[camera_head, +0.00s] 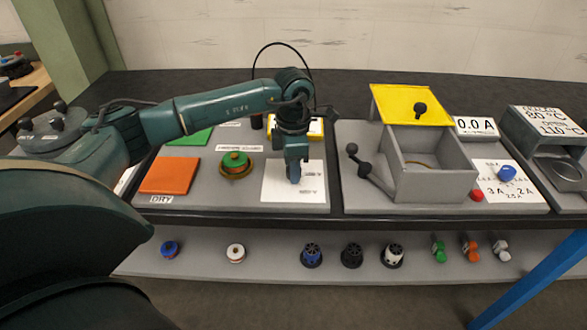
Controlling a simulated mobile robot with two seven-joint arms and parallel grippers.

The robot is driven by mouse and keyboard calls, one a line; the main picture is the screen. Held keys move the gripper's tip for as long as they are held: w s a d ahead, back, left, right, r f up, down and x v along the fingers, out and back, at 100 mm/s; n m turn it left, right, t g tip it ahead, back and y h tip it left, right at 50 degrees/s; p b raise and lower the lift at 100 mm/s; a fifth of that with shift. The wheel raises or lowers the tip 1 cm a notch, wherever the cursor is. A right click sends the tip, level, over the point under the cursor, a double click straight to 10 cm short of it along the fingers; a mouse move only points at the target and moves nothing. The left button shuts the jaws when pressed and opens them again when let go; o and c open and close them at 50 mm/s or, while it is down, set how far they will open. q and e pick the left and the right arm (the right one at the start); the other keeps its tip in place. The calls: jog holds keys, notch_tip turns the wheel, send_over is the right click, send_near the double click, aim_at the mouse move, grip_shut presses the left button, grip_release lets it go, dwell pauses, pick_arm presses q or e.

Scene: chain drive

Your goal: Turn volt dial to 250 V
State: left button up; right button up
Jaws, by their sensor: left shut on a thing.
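My left gripper (294,172) points down over the white dial plate (312,194) on the middle panel. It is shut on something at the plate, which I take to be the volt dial. The dial itself is hidden behind the fingers, so its pointer cannot be seen. Small print on the plate's right side is too blurred to read. My right gripper is not in view.
An orange pad (168,176) and a green-topped round part (235,163) are left of the plate. To the right stand a grey box (436,186) with raised yellow lid (410,104), a black crank (368,168) and a blue knob (507,173). Several small parts line the lower shelf (275,256).

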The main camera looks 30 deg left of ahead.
pick_arm(q)
jog(key=shift+m, duration=0.4)
jog(key=o, duration=1)
jog(key=shift+c, duration=0.2)
notch_tip(320, 180, up, 13)
jog(key=b, duration=0.1)
jog(key=shift+r, duration=0.1)
